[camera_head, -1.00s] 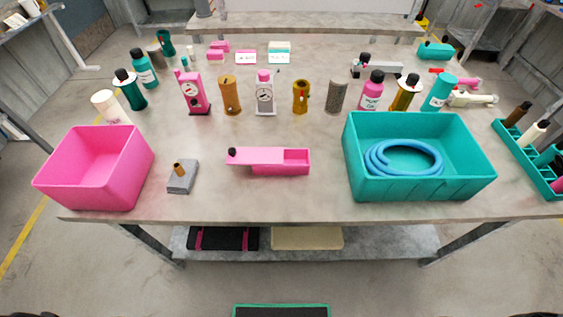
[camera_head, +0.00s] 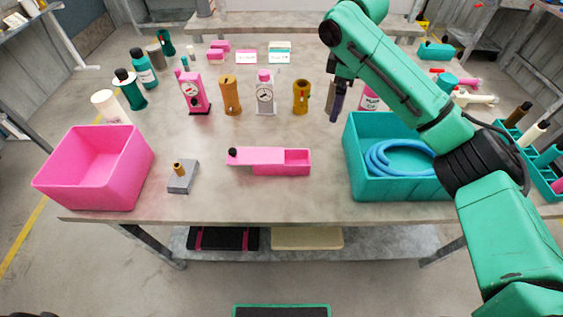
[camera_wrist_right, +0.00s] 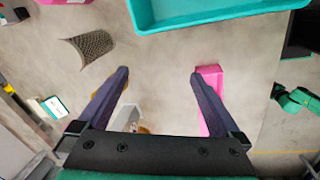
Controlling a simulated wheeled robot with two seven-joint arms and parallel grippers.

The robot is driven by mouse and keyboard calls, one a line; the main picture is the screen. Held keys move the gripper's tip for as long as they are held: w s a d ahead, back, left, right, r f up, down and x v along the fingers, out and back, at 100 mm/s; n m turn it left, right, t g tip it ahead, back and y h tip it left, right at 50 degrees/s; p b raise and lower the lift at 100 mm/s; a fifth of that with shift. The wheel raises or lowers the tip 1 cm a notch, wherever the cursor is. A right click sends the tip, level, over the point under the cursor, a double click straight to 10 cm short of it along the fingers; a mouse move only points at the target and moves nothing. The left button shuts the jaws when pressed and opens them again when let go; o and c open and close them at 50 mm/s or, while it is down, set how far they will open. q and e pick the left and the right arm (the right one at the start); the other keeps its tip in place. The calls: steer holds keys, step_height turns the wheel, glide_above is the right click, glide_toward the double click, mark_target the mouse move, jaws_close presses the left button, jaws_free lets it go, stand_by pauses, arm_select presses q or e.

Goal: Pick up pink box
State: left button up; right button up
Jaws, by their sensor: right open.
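A large open pink box (camera_head: 95,180) stands empty at the left front of the table. A smaller, long pink box (camera_head: 268,161) with a sliding lid and dark knob lies at the front middle. My right gripper (camera_head: 337,104) hangs over the back right of the table, behind the teal bin and apart from both boxes. In the right wrist view its two dark fingers (camera_wrist_right: 159,76) are spread, with nothing between the tips. A pink object (camera_wrist_right: 210,78) shows partly behind one finger there; I cannot tell which it is. My left gripper is not in view.
A teal bin (camera_head: 352,180) with a coiled blue hose (camera_head: 395,158) stands front right. A grey block (camera_head: 182,178) with a brown peg lies between the pink boxes. Several bottles, cylinders and gauges stand in a row behind. A mesh cylinder (camera_wrist_right: 93,46) shows in the wrist view.

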mark_target(296, 160)
steer(key=s+a+f+n+g, duration=0.2)
steer(key=s+a+f+n, duration=0.15)
steer(key=s+a, duration=0.45)
steer(key=f, duration=0.3)
steer(key=a+f, duration=0.1)
steer(key=f, duration=0.3)
steer(key=w+f, duration=0.1)
steer(key=f, duration=0.3)
steer(key=shift+a, duration=0.3)
jaws_close()
step_height(296, 160, up, 10)
steer(key=shift+f, duration=0.1)
steer(key=shift+f+b, duration=1.3)
steer(key=shift+f, duration=3.6)
